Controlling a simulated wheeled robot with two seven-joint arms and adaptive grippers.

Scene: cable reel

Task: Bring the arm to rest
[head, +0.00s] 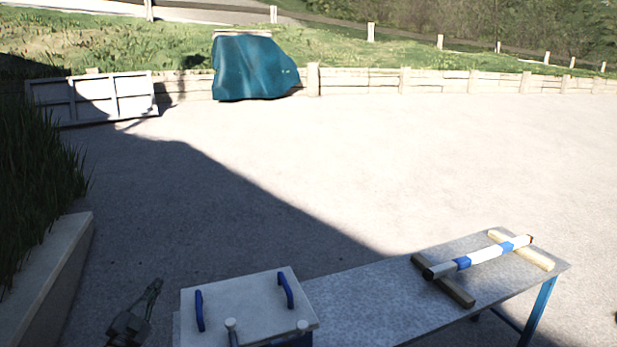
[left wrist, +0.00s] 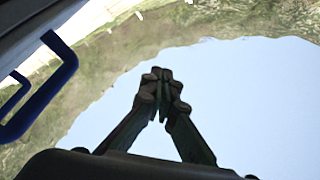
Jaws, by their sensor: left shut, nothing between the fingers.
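My left gripper (head: 153,290) is at the bottom left of the head view, to the left of the table and apart from it. In the left wrist view its fingers (left wrist: 160,88) meet at the tips with nothing between them, against sky and a grassy slope. My right gripper is not in the head view; only a tiny dark bit shows at the lower right edge, and I cannot tell what it is.
A grey table (head: 375,290) holds a white-lidded box (head: 240,300) with blue handles (head: 199,311), close to the right of my left gripper. A white and blue bar (head: 485,256) lies across two wooden blocks. A planter wall (head: 45,270) stands at left. Open paving lies beyond.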

